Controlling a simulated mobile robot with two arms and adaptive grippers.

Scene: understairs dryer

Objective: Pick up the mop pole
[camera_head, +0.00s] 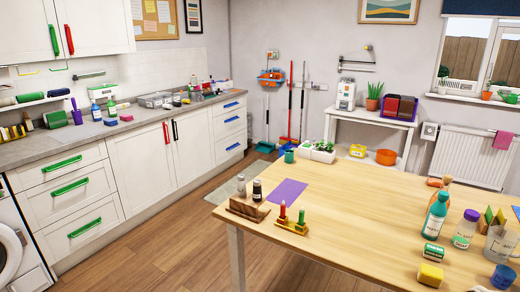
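Several long-handled cleaning tools stand upright in the far corner, against the wall. Neither of my grippers shows in the head view.
A wooden table (360,205) with bottles, blocks and plants fills the right foreground. A white counter (170,108) runs along the left. Wooden floor (185,225) between them is clear, with a grey mat (240,178). A white shelf table (350,118) stands right of the poles.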

